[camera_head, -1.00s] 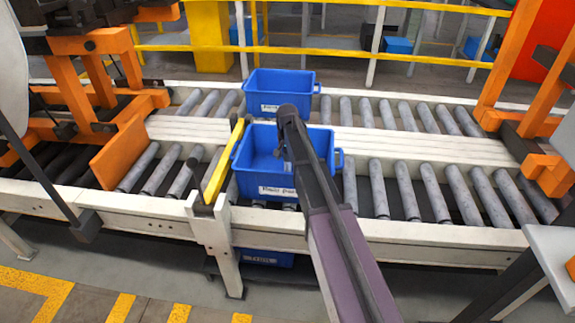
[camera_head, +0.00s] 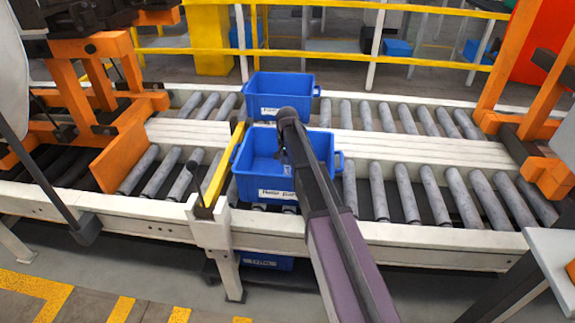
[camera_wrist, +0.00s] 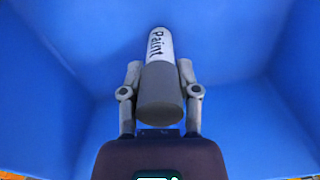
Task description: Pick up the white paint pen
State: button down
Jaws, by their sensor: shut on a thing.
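The paint pen (camera_wrist: 160,75) has a white barrel marked "Paint" and a grey end. In the wrist view it sits between the two fingers of my gripper (camera_wrist: 160,95), which are shut on it. The blue walls of a bin surround it. In the head view my gripper (camera_head: 284,155) reaches into the near blue bin (camera_head: 250,188), which has a white label on its front. The pen cannot be made out in the head view. Whether the pen touches the bin floor is not clear.
The near bin stands on a roller conveyor (camera_head: 435,195) beside a yellow bar (camera_head: 224,165). A second blue bin (camera_head: 280,85) stands on the far conveyor. Orange frames (camera_head: 125,155) rise at left and right. A yellow railing (camera_head: 400,58) runs behind.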

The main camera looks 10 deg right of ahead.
jog(key=shift+r, duration=0.15)
notch_tip(320, 180, up, 10)
jog(key=p, duration=1)
dwell(0.7)
